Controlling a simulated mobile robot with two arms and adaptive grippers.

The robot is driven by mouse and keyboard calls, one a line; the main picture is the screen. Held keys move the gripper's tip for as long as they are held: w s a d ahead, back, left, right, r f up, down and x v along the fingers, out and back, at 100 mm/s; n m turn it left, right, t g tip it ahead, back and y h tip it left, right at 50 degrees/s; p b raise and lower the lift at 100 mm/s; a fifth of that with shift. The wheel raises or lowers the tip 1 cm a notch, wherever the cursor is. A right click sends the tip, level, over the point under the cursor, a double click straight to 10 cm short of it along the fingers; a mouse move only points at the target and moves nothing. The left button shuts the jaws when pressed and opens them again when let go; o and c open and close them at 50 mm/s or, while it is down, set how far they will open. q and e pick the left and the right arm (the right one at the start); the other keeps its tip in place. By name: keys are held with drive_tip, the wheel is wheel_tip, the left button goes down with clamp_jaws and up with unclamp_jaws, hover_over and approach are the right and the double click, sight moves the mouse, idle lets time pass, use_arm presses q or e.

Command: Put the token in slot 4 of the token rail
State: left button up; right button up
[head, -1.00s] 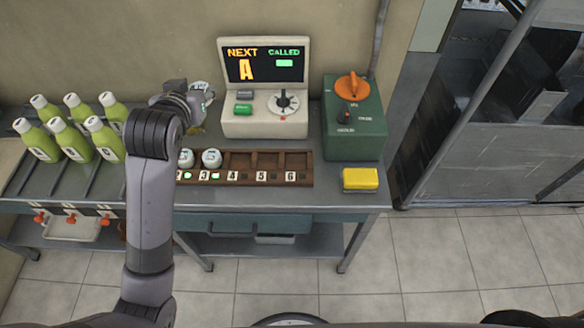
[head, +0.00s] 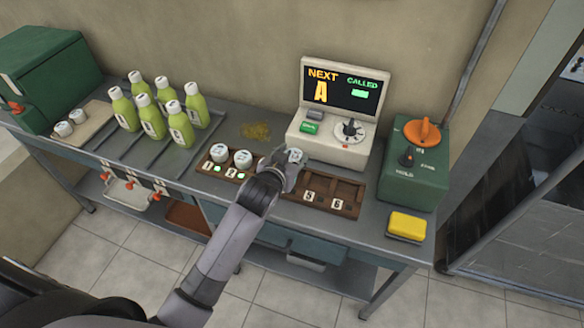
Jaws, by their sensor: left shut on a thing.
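A white round token (head: 295,155) shows at the tip of my left gripper (head: 284,167), which is shut on it above the middle of the brown token rail (head: 354,193). Two white tokens, one (head: 219,153) and another (head: 242,158), sit in the rail's left slots, with green lights in front of them. Slots 5 and 6, at the right end, look empty. My gripper and wrist hide the labels of slots 3 and 4 and most of those slots. My right gripper is not in view.
The screen console (head: 335,138) stands close behind the rail. A green control box (head: 418,160) and a yellow sponge (head: 406,225) are to its right. Several green bottles (head: 152,118) stand left of the rail. Two white pieces (head: 70,122) lie on a board at far left.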

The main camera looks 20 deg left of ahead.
use_arm(q)
drive_tip(key=shift+f, duration=2.3)
drive_tip(key=shift+f+b, duration=0.35)
drive_tip(key=shift+f, duration=0.25)
drive_tip(key=o, duration=1.1)
drive_tip(key=shift+r, duration=0.3)
drive_tip(key=v, duration=1.2)
drive_tip(key=shift+r, duration=0.3)
